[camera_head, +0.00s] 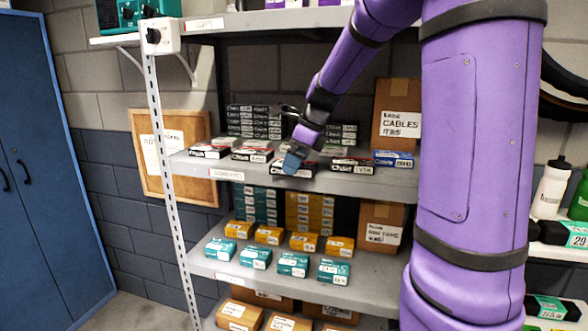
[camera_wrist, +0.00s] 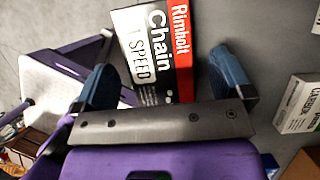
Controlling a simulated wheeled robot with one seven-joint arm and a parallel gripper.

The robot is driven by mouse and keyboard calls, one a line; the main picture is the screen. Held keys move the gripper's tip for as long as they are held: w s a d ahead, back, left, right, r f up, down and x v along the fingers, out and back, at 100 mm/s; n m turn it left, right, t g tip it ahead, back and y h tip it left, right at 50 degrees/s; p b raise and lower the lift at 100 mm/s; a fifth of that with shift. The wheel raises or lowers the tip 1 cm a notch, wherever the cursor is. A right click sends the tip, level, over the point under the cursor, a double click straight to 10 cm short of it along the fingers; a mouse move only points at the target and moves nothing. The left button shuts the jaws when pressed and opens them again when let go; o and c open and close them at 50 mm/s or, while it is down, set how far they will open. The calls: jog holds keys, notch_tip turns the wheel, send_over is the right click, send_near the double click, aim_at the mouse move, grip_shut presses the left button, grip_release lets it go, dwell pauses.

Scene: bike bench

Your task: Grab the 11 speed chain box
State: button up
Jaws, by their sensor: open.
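A black, white and red chain box (camera_wrist: 158,40) lies between my fingers in the wrist view. My gripper (camera_wrist: 165,80) is open, with one blue fingertip on each side of the box. The right finger stands a little apart from it; I cannot tell whether the left one touches. In the head view my gripper (camera_head: 294,157) is at the middle shelf, over the front box (camera_head: 292,170) of the chain row and partly hiding it.
Similar chain boxes stand left (camera_head: 252,152) and right (camera_head: 352,166) on the middle shelf (camera_head: 385,178), with a blue box (camera_head: 393,158) further right. Stacked dark boxes (camera_head: 253,122) and a cables carton (camera_head: 397,115) stand behind. The upper shelf (camera_head: 262,21) is overhead.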

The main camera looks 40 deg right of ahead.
jog(key=shift+w+a+f, duration=0.1)
jog(key=shift+f, duration=0.25)
jog(key=shift+c, duration=0.5)
jog(key=c, duration=1.1)
jog(key=shift+r, duration=0.15)
